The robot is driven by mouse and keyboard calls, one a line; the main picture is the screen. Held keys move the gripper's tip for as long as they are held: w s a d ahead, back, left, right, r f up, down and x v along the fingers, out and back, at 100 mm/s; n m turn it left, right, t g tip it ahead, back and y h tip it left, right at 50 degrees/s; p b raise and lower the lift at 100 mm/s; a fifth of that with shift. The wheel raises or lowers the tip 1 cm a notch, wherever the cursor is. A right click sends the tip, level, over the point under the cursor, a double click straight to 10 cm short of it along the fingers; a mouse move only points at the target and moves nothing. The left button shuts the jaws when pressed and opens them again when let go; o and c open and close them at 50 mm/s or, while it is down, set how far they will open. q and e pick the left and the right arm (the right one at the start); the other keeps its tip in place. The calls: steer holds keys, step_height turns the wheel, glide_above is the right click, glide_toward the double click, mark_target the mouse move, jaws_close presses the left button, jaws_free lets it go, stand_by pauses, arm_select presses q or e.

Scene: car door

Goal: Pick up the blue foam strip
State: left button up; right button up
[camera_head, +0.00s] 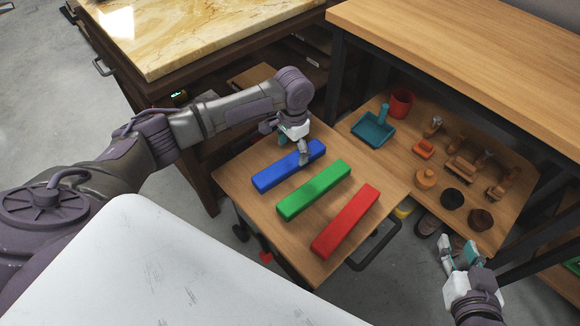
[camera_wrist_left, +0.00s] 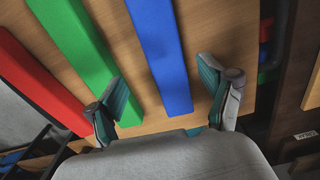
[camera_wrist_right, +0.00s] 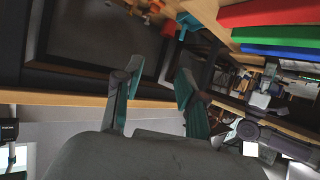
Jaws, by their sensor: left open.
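The blue foam strip (camera_head: 275,174) lies on a small wooden tabletop, leftmost of three strips in the head view. My left gripper (camera_head: 298,150) is over the far part of the blue strip, pointing down. In the left wrist view the blue strip (camera_wrist_left: 163,55) lies between the two open fingers of my left gripper (camera_wrist_left: 165,105). My right gripper (camera_head: 458,256) is at the lower right, away from the strips. In the right wrist view its fingers (camera_wrist_right: 155,95) are apart and empty.
A green strip (camera_head: 314,190) and a red strip (camera_head: 346,220) lie beside the blue one. A lower shelf to the right holds a teal dustpan (camera_head: 373,130), a red cup (camera_head: 401,101) and several tools. A black handle (camera_head: 377,248) sticks out at the tabletop's front edge.

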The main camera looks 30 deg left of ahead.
mark_target(290, 162)
arm_select(q)
steer(key=shift+f, duration=0.9)
steer(key=f+b, duration=0.2)
steer(key=f, duration=0.1)
steer(key=f+b, duration=0.1)
steer(key=shift+s+a+f, duration=0.1)
steer(key=shift+a+f, duration=0.2)
steer(key=shift+a, duration=0.1)
steer(key=shift+f, duration=0.1)
arm_select(e)
step_height(290, 162, up, 13)
steer(key=w+a+t+y, duration=0.1)
steer(key=a+t+y, duration=0.1)
steer(key=t, duration=0.6)
steer(key=shift+w+a+t+y, duration=0.2)
steer(key=shift+w+t+y, duration=0.1)
steer(key=shift+y, duration=0.2)
arm_select(q)
steer(key=c, duration=1.1)
steer(key=shift+c, duration=0.2)
